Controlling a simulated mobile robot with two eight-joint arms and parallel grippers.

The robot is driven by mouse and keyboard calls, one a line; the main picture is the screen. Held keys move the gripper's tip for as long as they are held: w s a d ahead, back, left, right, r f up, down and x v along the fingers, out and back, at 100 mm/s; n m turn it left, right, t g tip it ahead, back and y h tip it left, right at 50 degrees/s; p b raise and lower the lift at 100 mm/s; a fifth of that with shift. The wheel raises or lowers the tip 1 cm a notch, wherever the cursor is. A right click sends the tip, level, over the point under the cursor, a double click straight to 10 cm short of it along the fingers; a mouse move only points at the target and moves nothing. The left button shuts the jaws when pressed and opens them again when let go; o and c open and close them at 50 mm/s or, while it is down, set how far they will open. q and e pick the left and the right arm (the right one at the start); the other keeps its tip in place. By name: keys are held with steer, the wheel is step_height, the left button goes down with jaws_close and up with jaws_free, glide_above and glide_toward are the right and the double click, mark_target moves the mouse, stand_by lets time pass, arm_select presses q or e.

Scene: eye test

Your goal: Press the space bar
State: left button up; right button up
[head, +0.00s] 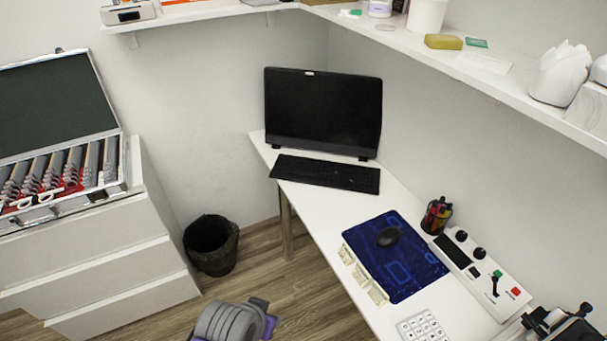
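A black keyboard (325,173) lies flat on the white desk, just in front of a black monitor (323,108). Its keys are dark and small, and I cannot pick out the space bar from the others. Nothing rests on or touches the keyboard. I see no gripper clearly in the head view, and none is near the keyboard.
The white desk (295,197) holds a blue mat (412,270) with a black mouse (388,237), a pen cup (436,216), a control box (485,275) and a calculator (424,327). A grey ribbed, purple-edged object (228,323) shows below. A bin (212,246) stands left.

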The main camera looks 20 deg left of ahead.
arm_select(q)
jaws_close()
stand_by(1.4)
